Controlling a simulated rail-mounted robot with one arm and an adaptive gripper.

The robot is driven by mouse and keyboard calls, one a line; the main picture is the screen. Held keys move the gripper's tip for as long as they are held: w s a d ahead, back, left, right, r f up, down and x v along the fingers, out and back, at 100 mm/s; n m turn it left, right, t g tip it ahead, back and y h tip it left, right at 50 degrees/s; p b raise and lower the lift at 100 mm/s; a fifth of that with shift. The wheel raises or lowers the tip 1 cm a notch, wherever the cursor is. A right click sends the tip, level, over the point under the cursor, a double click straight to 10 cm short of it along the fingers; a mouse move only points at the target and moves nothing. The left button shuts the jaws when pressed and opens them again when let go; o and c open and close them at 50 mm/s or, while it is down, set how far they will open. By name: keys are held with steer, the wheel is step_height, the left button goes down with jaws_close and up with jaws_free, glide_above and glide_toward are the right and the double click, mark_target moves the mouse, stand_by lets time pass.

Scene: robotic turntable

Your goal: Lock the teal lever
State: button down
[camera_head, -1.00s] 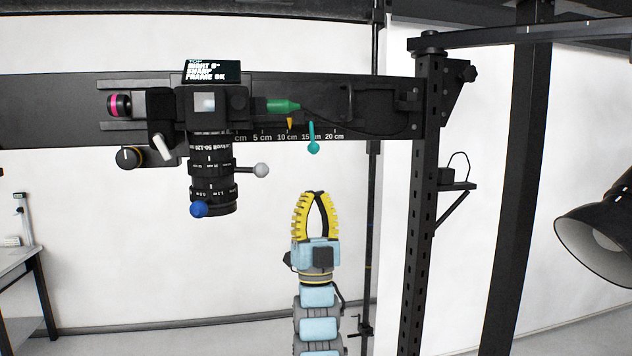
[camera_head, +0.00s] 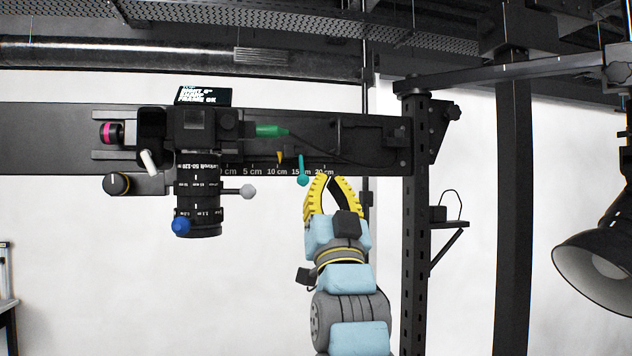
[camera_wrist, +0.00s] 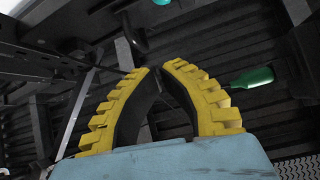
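The teal lever (camera_head: 302,171) is a thin bar with a round knob at its lower end. It hangs nearly straight down from the black rail, by the 15 cm mark, in the head view. In the wrist view a small piece of the teal lever (camera_wrist: 162,2) shows at the top edge, mostly cut off. My gripper (camera_head: 329,178) has yellow ribbed fingers with their tips together or nearly so, and nothing is between them. In the head view its tips are just right of the lever's knob, apart from it in the picture. The wrist view also shows the fingers (camera_wrist: 157,70) converging.
The black rail (camera_head: 390,150) carries a camera with a long lens (camera_head: 197,195), a green plug (camera_head: 270,131) and a yellow pointer (camera_head: 280,157). A black upright post (camera_head: 414,250) stands right of my arm. A lamp (camera_head: 598,265) hangs at far right.

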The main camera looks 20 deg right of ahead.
mark_target(302, 166)
steer(key=w+r+n+y+p, duration=0.1)
steer(key=w+r+p, duration=0.2)
steer(key=w, duration=0.4)
steer(key=shift+a, duration=0.15)
stand_by(1.2)
steer(key=shift+f, duration=0.15)
steer(key=w+f+b, duration=0.1)
steer(key=b, duration=0.2)
steer(key=shift+f, duration=0.2)
steer(key=shift+w, duration=0.1)
stand_by(0.4)
